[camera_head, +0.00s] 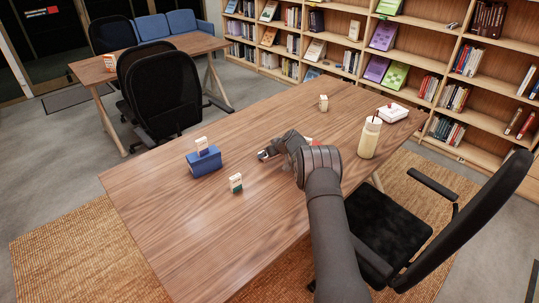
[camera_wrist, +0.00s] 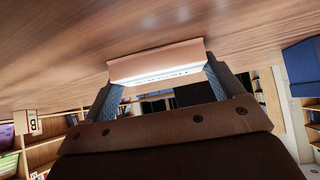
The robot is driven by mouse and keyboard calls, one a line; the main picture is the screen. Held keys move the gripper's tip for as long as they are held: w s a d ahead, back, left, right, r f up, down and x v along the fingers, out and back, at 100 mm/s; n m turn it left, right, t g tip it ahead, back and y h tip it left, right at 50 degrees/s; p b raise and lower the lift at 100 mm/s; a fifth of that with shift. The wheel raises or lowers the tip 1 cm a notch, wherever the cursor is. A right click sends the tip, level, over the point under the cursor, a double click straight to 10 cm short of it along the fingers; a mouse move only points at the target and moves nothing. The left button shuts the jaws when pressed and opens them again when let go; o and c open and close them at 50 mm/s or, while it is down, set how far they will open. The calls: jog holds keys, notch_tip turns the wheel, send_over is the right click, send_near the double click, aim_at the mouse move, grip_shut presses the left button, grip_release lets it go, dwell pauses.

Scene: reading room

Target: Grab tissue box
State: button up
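My gripper (camera_head: 277,150) is low over the middle of the table, its fingers spread apart. In the wrist view my gripper (camera_wrist: 160,85) has one finger near each end of a pinkish-brown box with a white, printed edge (camera_wrist: 158,65). I cannot tell whether the fingers touch it. In the head view this box is mostly hidden behind my wrist.
A bottle with a straw (camera_head: 369,138) and a white flat item (camera_head: 392,112) are on the right. The left part of the wooden table (camera_head: 165,225) is clear.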

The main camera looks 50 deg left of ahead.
jog(key=c, duration=0.4)
jog(key=shift+o, duration=0.2)
jog(key=shift+r, duration=0.1)
